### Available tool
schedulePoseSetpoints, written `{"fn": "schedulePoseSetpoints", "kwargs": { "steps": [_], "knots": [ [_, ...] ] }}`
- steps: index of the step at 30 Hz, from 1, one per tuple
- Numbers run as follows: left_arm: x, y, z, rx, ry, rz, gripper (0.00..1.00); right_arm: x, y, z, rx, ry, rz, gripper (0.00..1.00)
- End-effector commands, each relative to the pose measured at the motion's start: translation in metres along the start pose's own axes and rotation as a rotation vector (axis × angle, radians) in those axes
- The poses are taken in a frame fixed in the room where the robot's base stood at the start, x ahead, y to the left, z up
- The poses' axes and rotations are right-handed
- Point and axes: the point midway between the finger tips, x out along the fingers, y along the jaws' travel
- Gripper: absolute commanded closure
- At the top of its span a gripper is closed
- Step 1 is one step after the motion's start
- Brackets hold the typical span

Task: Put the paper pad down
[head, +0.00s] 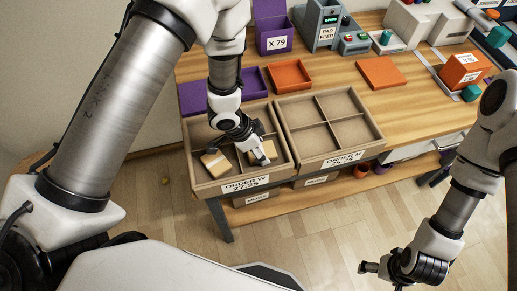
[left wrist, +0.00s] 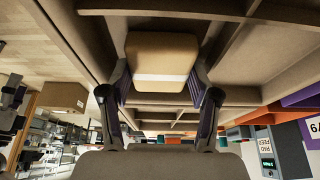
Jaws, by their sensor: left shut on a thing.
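My left gripper (head: 258,155) is down inside the left tray, marked ORDER W (head: 240,186), in its front right compartment. It is shut on a tan paper pad with a white band, which shows between the two fingers in the left wrist view (left wrist: 162,58). In the head view the fingers partly cover this pad (head: 269,149); whether it touches the tray floor I cannot tell. Another tan pad (head: 214,162) lies in the compartment to its left. My right gripper (head: 368,268) hangs at the lower right, away from the table, its jaws unclear.
An empty divided tray marked ORDER M (head: 343,158) stands directly to the right. Behind are purple bins (head: 254,83), an orange tray (head: 289,76), an orange lid (head: 381,73) and the pad feed box (head: 322,24). Tray walls and dividers stand close around my left gripper.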

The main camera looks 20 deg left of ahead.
Motion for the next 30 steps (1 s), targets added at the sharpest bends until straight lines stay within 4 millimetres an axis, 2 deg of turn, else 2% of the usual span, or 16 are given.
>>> {"fn": "schedulePoseSetpoints", "kwargs": {
  "steps": [2, 3, 4, 13, 17, 27, 30],
  "knots": [
    [0.002, 0.000, 0.001, -0.001, 0.000, 0.000, 0.62, 0.002, 0.000, 0.000, -0.001, 0.000, 0.000, 0.14],
    [0.002, 0.000, 0.001, -0.001, 0.000, 0.000, 0.32, 0.001, 0.000, 0.000, -0.001, 0.000, 0.000, 0.14],
    [0.002, 0.000, 0.001, -0.001, 0.000, 0.000, 0.28, 0.001, 0.000, 0.000, -0.001, 0.000, 0.000, 0.14],
    [0.000, 0.000, 0.000, 0.000, 0.000, 0.000, 0.28, 0.000, 0.000, 0.000, -0.001, 0.000, 0.000, 0.14],
    [-0.012, -0.001, -0.001, 0.001, 0.001, -0.001, 0.28, -0.001, 0.000, 0.000, -0.001, 0.000, 0.000, 0.14],
    [-0.097, -0.001, -0.002, -0.001, 0.003, -0.002, 0.28, -0.012, 0.000, 0.000, -0.001, 0.000, 0.000, 0.14],
    [-0.113, -0.001, -0.002, -0.001, 0.002, -0.001, 0.28, -0.016, 0.000, 0.000, -0.001, 0.000, 0.000, 0.14]
  ]
}}
